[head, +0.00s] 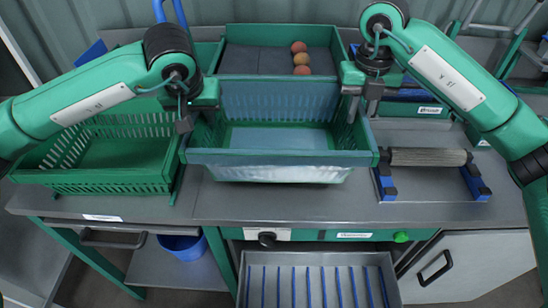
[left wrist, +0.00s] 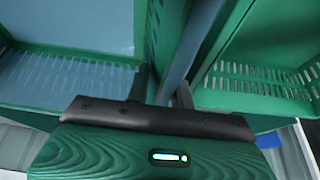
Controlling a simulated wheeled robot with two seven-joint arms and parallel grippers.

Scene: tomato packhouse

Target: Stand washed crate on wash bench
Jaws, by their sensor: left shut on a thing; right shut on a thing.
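The crate (head: 285,160) is green with a bluish sheen, slatted and empty. It is upright in the middle of the head view, over the grey bench top (head: 240,205); I cannot tell whether its base touches. My left gripper (head: 188,122) is shut on its left side wall. My right gripper (head: 362,100) is shut on its right side wall. In the left wrist view the crate (left wrist: 70,75) lies left of the dark fingers (left wrist: 163,90), with a wall edge between them.
A second green crate (head: 100,180) stands close on the left. A crate behind (head: 262,33) holds 3 tomatoes (head: 301,58). A roller on blue supports (head: 428,158) is close on the right. A ribbed open drawer (head: 315,280) and blue bucket (head: 182,247) are below.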

